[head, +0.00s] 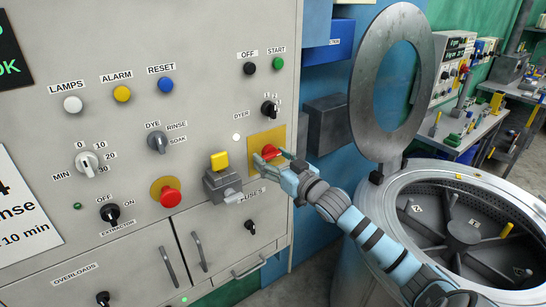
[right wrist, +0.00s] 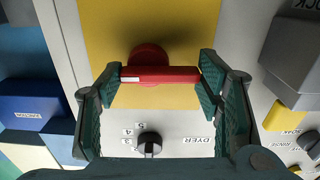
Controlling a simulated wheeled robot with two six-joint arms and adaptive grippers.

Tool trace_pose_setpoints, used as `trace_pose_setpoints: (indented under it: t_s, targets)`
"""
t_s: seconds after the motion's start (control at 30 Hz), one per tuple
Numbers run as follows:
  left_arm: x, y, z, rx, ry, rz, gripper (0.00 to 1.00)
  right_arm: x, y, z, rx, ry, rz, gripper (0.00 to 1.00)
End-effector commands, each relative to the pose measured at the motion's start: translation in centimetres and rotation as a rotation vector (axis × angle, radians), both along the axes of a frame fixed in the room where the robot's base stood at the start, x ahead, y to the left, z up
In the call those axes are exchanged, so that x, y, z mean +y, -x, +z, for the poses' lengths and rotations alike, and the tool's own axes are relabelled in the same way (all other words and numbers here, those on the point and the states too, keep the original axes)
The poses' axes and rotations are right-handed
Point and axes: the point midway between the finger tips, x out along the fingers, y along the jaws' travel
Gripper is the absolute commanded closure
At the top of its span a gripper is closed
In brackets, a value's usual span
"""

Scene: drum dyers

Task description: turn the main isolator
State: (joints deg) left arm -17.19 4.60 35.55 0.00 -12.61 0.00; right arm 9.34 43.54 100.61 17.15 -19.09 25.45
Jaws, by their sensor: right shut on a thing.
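The main isolator is a red handle (head: 270,151) on a yellow plate (head: 254,140) at the right of the grey control panel. In the right wrist view the red handle (right wrist: 160,75) lies level across the picture, in front of its round red base (right wrist: 148,54) on the yellow plate (right wrist: 205,30). My right gripper (head: 272,160) is shut on the red handle, with one finger at each end of it; the right wrist view shows the gripper (right wrist: 160,80) too. The fingers hide part of the handle in the head view. My left gripper is not in view.
A grey box with a yellow top (head: 222,186) juts out left of the plate. A red mushroom button (head: 170,197) and the black dyer knob (head: 268,108) are nearby. An open drum (head: 460,225) with a raised round lid (head: 362,90) stands at the right.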

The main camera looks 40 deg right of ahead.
Motion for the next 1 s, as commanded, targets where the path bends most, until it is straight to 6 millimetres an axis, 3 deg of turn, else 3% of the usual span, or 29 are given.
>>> trace_pose_setpoints:
  t_s: [0.57,0.6,0.7,1.0]
  targets:
    - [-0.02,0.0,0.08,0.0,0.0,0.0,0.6,0.02,0.0,-0.02,-0.001,-0.043,0.0,0.68]
    - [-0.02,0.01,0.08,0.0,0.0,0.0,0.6,0.02,0.0,-0.02,-0.001,-0.042,0.0,0.39]
    - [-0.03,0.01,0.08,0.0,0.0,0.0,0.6,0.01,0.0,-0.01,-0.001,-0.041,0.0,0.23]
    - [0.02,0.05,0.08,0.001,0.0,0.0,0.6,0.0,0.01,0.03,-0.001,-0.039,0.0,0.2]
